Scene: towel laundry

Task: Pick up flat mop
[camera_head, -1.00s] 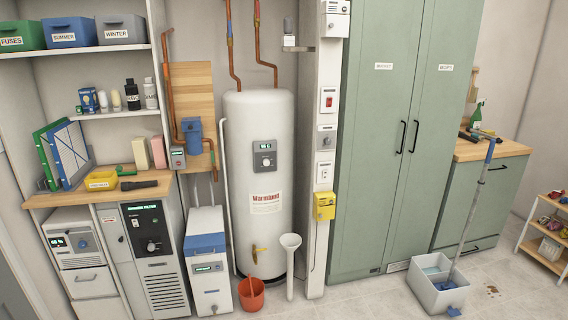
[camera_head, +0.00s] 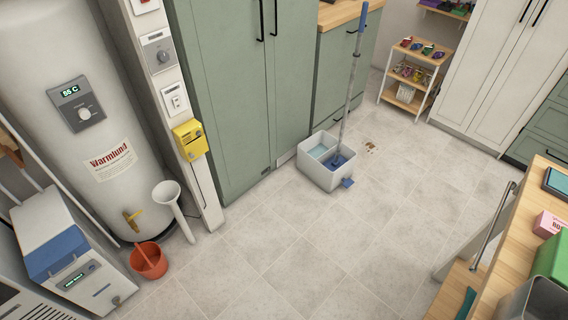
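The flat mop (camera_head: 349,88) stands in a grey bucket (camera_head: 326,178) on the tiled floor, in front of the green cabinets. Its grey pole leans slightly, with a blue grip at the top and a blue head down in the bucket. The bucket has a blue pedal at its front corner and what looks like water in one compartment. Neither of my grippers shows in the head view.
A brown stain (camera_head: 371,148) lies on the floor beside the bucket. A red bucket (camera_head: 148,260) and a white funnel pipe (camera_head: 172,205) stand at left. A wooden counter (camera_head: 500,262) fills the lower right. The middle floor is clear.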

